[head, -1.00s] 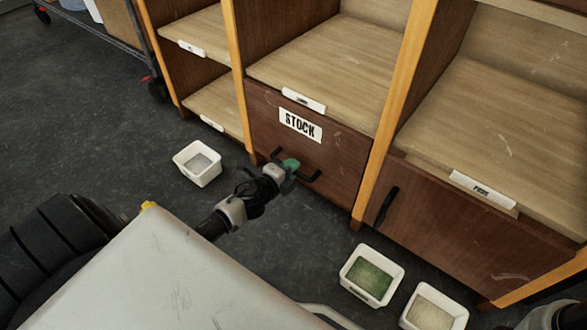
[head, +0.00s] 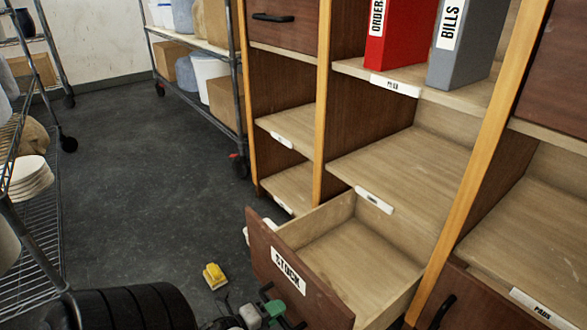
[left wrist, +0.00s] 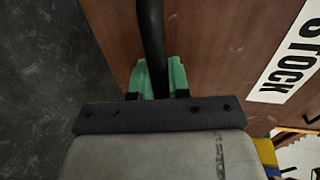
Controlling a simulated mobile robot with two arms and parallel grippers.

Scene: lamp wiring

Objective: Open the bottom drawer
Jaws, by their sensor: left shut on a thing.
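The bottom drawer (head: 262,262) is pulled out of the wooden cabinet, with its brown front marked STOCK and its pale inside bare where it shows. My left gripper (head: 267,310) is at the black bar handle on the drawer front, at the bottom of the head view. In the left wrist view, its green fingertips (left wrist: 158,80) are shut around the dark handle (left wrist: 151,35), with the drawer front (left wrist: 215,50) beside it. My right gripper is not in view.
A yellow object (head: 214,275) lies on the dark floor left of the drawer. Wire shelving (head: 38,240) stands at the left, and a wheeled rack (head: 200,95) at the back. The floor between them is clear.

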